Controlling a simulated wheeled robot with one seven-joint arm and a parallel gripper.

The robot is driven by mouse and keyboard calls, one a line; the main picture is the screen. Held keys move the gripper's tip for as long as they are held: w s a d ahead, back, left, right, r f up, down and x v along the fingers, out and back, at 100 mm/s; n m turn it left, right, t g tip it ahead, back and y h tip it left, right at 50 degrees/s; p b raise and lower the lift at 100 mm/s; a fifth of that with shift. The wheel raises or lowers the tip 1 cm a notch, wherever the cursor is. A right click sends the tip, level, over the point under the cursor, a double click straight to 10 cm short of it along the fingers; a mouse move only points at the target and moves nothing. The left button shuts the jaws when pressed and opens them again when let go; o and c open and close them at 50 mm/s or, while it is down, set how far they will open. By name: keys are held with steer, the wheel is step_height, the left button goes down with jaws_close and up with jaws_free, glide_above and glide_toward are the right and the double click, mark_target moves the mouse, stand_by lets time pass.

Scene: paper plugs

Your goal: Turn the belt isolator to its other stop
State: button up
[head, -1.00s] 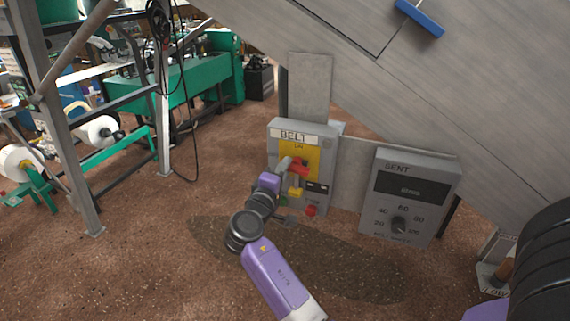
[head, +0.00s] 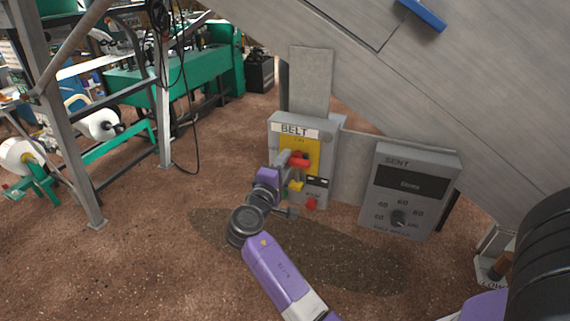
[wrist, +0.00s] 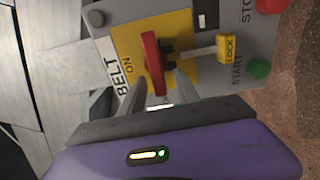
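The belt isolator is a grey box (head: 331,130) labelled BELT with a yellow plate (head: 287,146) marked ON. Its red handle (head: 299,162) lies crosswise on the plate; in the wrist view the handle (wrist: 152,62) runs up and down the picture. A yellow LOCK tab (wrist: 227,48) on a stem sits beside the handle, and also shows in the head view (head: 295,187). My gripper (head: 284,162) is at the handle's left end. In the wrist view its two fingers (wrist: 158,80) stand apart, one on each side of the handle; contact cannot be told.
A green START button (wrist: 259,68) and a red STOP button (head: 311,203) are low on the box. A grey panel (head: 447,175) with a dial (head: 398,218) stands to the right. A sloping grey metal wall (head: 440,90) overhangs. Brown floor (head: 130,270) is open at left.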

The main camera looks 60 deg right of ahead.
steer(key=a+b, duration=0.2)
steer(key=a, duration=0.5)
steer(key=shift+s+a, duration=0.35)
stand_by(0.5)
